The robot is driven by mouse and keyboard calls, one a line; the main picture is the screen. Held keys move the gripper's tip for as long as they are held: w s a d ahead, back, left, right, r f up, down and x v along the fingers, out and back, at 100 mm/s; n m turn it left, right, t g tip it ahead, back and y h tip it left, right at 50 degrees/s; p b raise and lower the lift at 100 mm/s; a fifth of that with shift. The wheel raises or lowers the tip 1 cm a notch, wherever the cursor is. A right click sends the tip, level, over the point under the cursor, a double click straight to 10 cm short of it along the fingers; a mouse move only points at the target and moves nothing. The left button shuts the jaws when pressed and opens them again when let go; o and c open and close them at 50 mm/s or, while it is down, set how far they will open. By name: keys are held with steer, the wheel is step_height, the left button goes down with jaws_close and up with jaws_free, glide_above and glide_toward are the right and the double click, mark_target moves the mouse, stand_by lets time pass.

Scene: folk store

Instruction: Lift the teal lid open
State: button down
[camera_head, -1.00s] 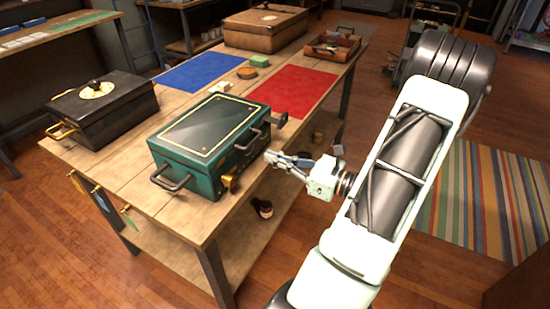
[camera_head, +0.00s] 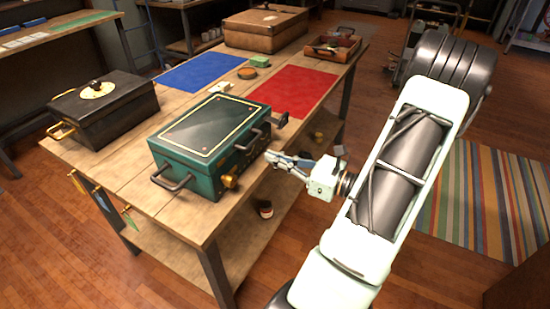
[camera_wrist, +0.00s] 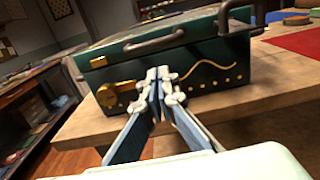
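The teal box (camera_head: 228,160) stands on the wooden table with its dark-topped teal lid (camera_head: 208,128) down. The lid has a dark handle (camera_head: 249,139) on its long front side. The wrist view shows this handle (camera_wrist: 153,42) above my fingers, with a brass latch (camera_wrist: 118,93) at left. The latch also shows in the head view (camera_head: 229,181). My gripper (camera_head: 270,157) is in front of the box's long side, below lid height. In the wrist view, its blue-grey fingers (camera_wrist: 161,82) meet at the tips with nothing between them. I cannot tell whether they touch the box.
A black box (camera_head: 103,108) stands at the left and a brown case (camera_head: 265,27) at the back. Blue (camera_head: 193,72) and red (camera_head: 291,90) mats lie behind the teal box. A small jar (camera_head: 265,209) stands on the lower shelf.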

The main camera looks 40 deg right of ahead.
mark_target(254, 142)
steer(key=shift+x, duration=3.45)
steer(key=shift+s+d+p, duration=0.1)
steer(key=shift+s+p, duration=0.2)
steer(key=shift+r, duration=0.1)
steer(key=shift+r+p, duration=1.1)
steer(key=shift+r, duration=0.25)
steer(key=shift+r+p, duration=1.1)
steer(key=shift+r, duration=0.1)
